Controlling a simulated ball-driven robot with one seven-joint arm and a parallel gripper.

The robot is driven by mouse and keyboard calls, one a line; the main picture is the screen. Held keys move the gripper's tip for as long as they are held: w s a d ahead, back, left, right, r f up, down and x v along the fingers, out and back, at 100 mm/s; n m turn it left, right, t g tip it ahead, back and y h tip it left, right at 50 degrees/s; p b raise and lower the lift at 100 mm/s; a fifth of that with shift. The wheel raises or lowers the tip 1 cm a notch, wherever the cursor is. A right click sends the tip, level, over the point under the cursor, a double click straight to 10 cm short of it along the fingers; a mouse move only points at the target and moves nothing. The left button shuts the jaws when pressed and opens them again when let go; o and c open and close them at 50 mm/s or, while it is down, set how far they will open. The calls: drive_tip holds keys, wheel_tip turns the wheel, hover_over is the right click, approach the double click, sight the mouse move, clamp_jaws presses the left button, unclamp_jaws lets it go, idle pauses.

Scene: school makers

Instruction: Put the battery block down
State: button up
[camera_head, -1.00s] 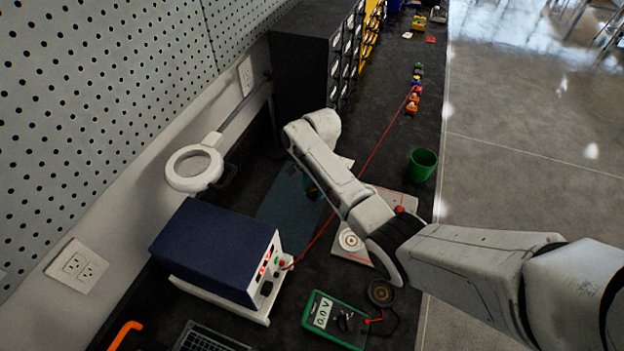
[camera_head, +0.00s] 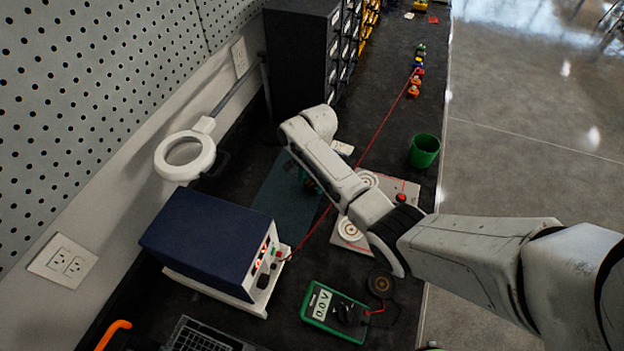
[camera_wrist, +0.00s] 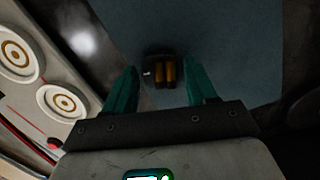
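In the wrist view, the battery block (camera_wrist: 163,72) is a small dark holder with brownish-yellow cells. It appears to rest on the blue-grey mat (camera_wrist: 225,35). My gripper (camera_wrist: 161,74) has two teal fingers spread apart, one on each side of the block. A narrow gap shows between each finger and the block.
A board with round white pads (camera_head: 346,236) and a red button lies right of the mat. A blue power supply (camera_head: 210,238) stands front left, a green multimeter (camera_head: 335,312) in front. A green cup (camera_head: 424,150) and a red wire (camera_head: 385,122) are at the right.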

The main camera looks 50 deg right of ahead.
drive_tip(key=shift+o, duration=1)
wheel_tip(320, 180, up, 12)
drive_tip(key=d, duration=0.1)
drive_tip(key=s+a+f+n, duration=0.2)
drive_tip(key=s+a, duration=0.1)
drive_tip(key=a, duration=0.1)
drive_tip(key=s+a+f+n, duration=0.3)
drive_tip(key=s+a, duration=0.1)
drive_tip(key=s+a+f+n, duration=0.2)
drive_tip(key=s+a+n, duration=0.1)
drive_tip(key=a, duration=0.2)
drive_tip(key=shift+s+a+f+t, duration=0.1)
drive_tip(key=shift+s+f+t, duration=0.1)
drive_tip(key=shift+s+t, duration=0.15)
drive_tip(key=s+a+n, duration=0.1)
drive_tip(key=s, duration=0.1)
drive_tip(key=s+n, duration=0.1)
drive_tip(key=s, duration=0.1)
drive_tip(key=s+a+n, duration=0.1)
drive_tip(key=s, duration=0.2)
drive_tip(key=shift+a+f+n+h, duration=0.25)
drive_tip(key=shift+a+n+h, duration=0.05)
drive_tip(key=s+r+n+h, duration=0.1)
drive_tip(key=s+n, duration=0.3)
drive_tip(key=s, duration=0.4)
drive_tip(key=shift+s+r+n, duration=0.4)
drive_tip(key=shift+r, duration=0.3)
